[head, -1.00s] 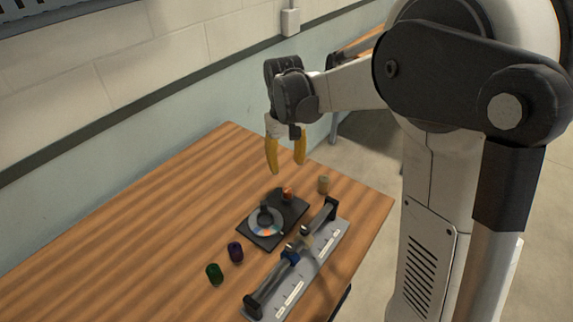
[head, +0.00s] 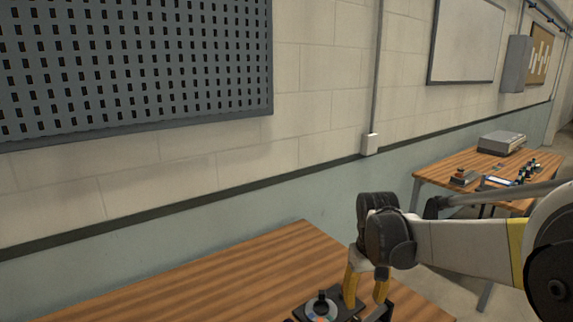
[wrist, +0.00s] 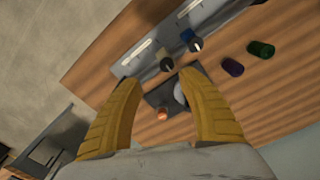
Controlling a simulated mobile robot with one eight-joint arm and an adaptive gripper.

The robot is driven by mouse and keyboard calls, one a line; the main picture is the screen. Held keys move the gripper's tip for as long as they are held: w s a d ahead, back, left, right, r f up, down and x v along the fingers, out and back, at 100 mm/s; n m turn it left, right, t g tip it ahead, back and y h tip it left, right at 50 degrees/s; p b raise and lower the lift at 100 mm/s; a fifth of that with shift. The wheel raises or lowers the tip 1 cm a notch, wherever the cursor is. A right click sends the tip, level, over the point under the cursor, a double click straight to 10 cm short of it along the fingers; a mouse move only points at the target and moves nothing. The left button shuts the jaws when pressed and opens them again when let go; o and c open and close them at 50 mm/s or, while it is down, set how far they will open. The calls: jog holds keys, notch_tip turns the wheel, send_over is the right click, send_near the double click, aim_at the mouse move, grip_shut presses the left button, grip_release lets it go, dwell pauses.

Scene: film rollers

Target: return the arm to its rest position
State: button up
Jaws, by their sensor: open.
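My gripper (head: 367,287) has yellow fingers and hangs above the right part of the wooden table (head: 250,262) in the head view. In the wrist view my gripper (wrist: 158,112) is spread open, with nothing held between its fingers. Below it are a black base with a disc (head: 322,308), only partly in the head frame, and a grey rail fixture (wrist: 150,42). My upper arm runs out of the head view at the right edge.
The wrist view shows a green roller (wrist: 261,49) and a purple roller (wrist: 231,67) on the table. A second table (head: 450,163) with a grey box (head: 502,142) stands at the back right. A pegboard (head: 140,65) and a whiteboard (head: 467,40) hang on the wall.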

jog(key=shift+r, duration=0.65)
jog(key=s+r+m+t, duration=0.1)
jog(key=s+r+t, duration=0.1)
jog(key=s, duration=0.6)
jog(key=s+r+t, duration=0.2)
jog(key=s+t, duration=0.2)
jog(key=s, duration=0.5)
jog(key=shift+s+d+r+m, duration=0.15)
jog(key=shift+s+r+m, duration=0.15)
jog(key=shift+r+m, duration=0.1)
